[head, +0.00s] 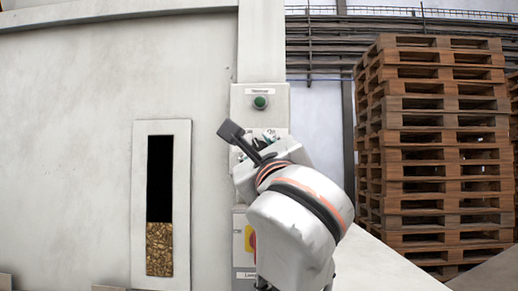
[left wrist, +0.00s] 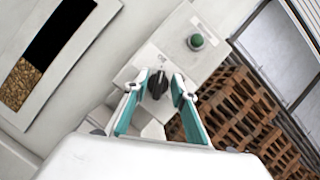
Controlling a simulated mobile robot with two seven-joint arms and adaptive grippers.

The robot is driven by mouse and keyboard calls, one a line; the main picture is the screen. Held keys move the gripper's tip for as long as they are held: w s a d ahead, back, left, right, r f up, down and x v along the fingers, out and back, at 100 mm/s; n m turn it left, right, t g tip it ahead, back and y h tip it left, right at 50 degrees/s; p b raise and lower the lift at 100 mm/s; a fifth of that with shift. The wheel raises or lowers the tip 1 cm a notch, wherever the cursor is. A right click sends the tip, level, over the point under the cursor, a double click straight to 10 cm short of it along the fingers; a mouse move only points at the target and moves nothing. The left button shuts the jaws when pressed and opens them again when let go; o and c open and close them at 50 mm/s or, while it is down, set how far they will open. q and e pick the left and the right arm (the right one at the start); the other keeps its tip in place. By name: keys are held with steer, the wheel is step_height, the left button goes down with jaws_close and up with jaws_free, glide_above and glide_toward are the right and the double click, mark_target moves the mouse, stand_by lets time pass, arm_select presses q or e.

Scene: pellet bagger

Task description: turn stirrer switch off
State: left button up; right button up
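The stirrer switch appears to be the black rotary knob (left wrist: 157,86) on the pale control panel (left wrist: 182,30), seen in the left wrist view. Its handle stands roughly upright in that picture. My left gripper (left wrist: 160,84) has its two teal-and-grey fingers apart, one on each side of the knob. Contact with the knob cannot be made out. In the head view my left gripper (head: 262,143) is in front of the panel and hides most of the knob and its markings. My right gripper is not in view.
A green button (head: 260,102) sits above the knob; it also shows in the left wrist view (left wrist: 196,42). A red-and-yellow switch (head: 250,238) is lower on the panel, partly behind my arm. A window with pellets (head: 159,249) is left. Stacked pallets (head: 440,150) stand right.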

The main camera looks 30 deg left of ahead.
mark_target(257, 96)
arm_select(q)
step_height(257, 96, up, 10)
steer(key=shift+f, duration=0.1)
stand_by(0.4)
